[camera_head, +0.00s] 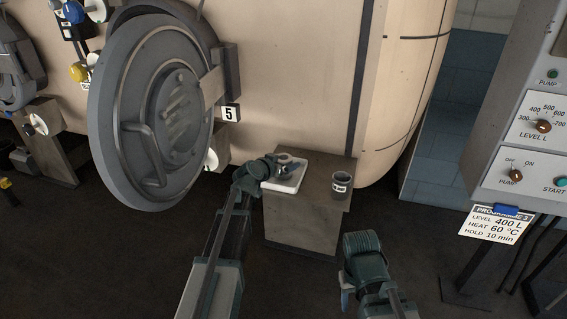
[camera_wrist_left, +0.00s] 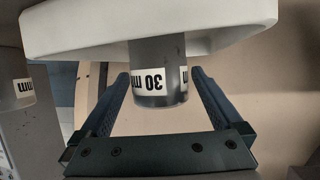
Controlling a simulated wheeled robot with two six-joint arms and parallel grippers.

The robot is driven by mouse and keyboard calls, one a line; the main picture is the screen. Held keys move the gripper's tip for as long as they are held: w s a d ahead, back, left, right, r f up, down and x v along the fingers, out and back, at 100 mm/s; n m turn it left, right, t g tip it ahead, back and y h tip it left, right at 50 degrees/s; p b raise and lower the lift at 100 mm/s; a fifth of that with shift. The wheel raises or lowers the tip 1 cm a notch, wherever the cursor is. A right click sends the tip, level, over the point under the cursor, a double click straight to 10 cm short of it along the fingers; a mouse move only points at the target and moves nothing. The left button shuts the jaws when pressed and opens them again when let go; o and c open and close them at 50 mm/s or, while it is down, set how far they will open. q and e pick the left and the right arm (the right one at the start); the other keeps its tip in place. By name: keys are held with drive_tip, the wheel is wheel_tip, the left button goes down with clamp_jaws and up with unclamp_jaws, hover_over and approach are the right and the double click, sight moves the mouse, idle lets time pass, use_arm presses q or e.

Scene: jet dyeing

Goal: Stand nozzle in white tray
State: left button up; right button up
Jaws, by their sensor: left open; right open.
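The white tray (camera_head: 283,184) lies on a low grey stand in front of the large beige machine. A grey nozzle (camera_wrist_left: 153,70) labelled 30 mm stands on the white tray (camera_wrist_left: 60,30), which appears inverted in the left wrist view. In the head view the nozzle (camera_head: 288,158) is partly covered by my gripper. My left gripper (camera_wrist_left: 160,75) is open, with one finger on each side of the nozzle and visible gaps beside it. In the head view my left gripper (camera_head: 280,168) is over the tray. My right gripper (camera_head: 346,292) is open, low and right of the stand.
A dark grey cup-like piece (camera_head: 341,190) with a white label stands on the grey stand (camera_head: 300,222), right of the tray. The round machine door (camera_head: 150,110) hangs open at left. A control panel (camera_head: 525,130) stands at right. Dark floor is clear in front.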

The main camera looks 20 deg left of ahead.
use_arm(q)
drive_tip(key=shift+s+r, duration=0.1)
drive_tip(key=shift+r, duration=0.15)
drive_tip(key=p+v, duration=0.4)
drive_tip(key=v, duration=0.7)
drive_tip(key=shift+s+p, duration=0.35)
drive_tip(key=shift+s, duration=0.1)
drive_tip(key=shift+a, duration=0.1)
drive_tip(key=s+d+f+m+g+h, duration=0.1)
drive_tip(key=s+d+f+g, duration=0.35)
drive_tip(key=d, duration=0.35)
drive_tip(key=s+d+f+m+g+h, duration=0.1)
drive_tip(key=s+d+f+g, duration=0.3)
drive_tip(key=d, duration=0.5)
drive_tip(key=s+d+f+g+y, duration=0.1)
drive_tip(key=s+f+g+y, duration=0.1)
drive_tip(key=s, duration=0.6)
drive_tip(key=s+d+f+g+y, duration=0.1)
drive_tip(key=s+f+g+y, duration=0.2)
drive_tip(key=s, duration=0.6)
drive_tip(key=shift+d+n+y, duration=0.25)
drive_tip(key=shift+n+y, duration=0.15)
drive_tip(key=shift+y, duration=0.3)
